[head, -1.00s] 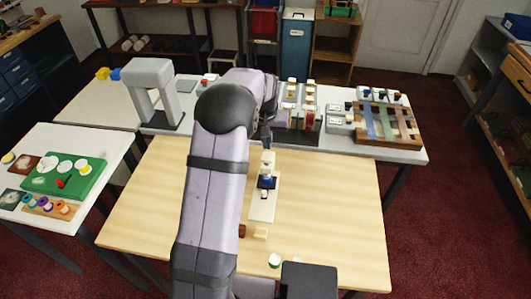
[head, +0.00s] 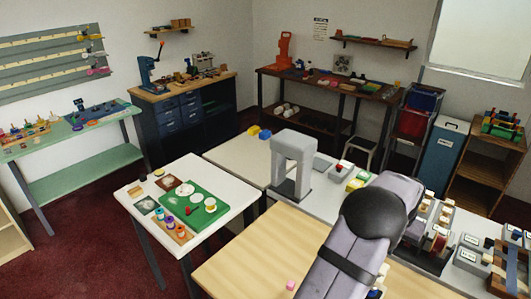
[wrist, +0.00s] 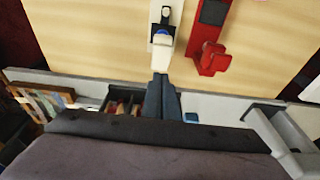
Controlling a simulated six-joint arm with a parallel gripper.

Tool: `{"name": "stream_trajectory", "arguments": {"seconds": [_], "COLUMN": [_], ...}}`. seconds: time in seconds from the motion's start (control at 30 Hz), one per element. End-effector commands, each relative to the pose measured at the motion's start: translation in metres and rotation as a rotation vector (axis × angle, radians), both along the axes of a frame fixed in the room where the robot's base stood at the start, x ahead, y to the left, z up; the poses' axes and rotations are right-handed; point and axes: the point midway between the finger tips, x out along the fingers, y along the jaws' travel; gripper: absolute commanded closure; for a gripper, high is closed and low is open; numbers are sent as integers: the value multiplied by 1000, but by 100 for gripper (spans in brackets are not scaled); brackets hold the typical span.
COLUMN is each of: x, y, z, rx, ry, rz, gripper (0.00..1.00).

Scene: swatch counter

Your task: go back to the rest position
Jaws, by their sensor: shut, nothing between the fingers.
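My gripper (wrist: 160,82) shows in the wrist view as two dark fingers lying together, with nothing between them. Its tips are by the edge of the pale wooden table (wrist: 100,40), near the end of a white stand (wrist: 162,45) with a blue part. I cannot tell if they touch. A red stand (wrist: 212,60) is to the right of the white one. In the head view my arm crosses the lower right, over the wooden table (head: 245,265), and hides my gripper.
A grey arch (head: 293,160) stands on the white counter behind the wooden table; it also shows in the wrist view (wrist: 282,140). A side table (head: 215,168) with a green board (head: 195,205) is at left. Crowded blocks stand right of my arm. A pink block (head: 290,285) lies near the front.

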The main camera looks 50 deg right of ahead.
Motion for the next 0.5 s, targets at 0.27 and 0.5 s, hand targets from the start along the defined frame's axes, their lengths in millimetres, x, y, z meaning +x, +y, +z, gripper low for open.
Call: {"name": "stream_trajectory", "arguments": {"seconds": [0.27,0.5], "x": [2,26], "y": [78,174], "z": [-61,-79], "rx": [175,323], "ry": [-5,0], "rz": [-14,34], "gripper": [100,100]}}
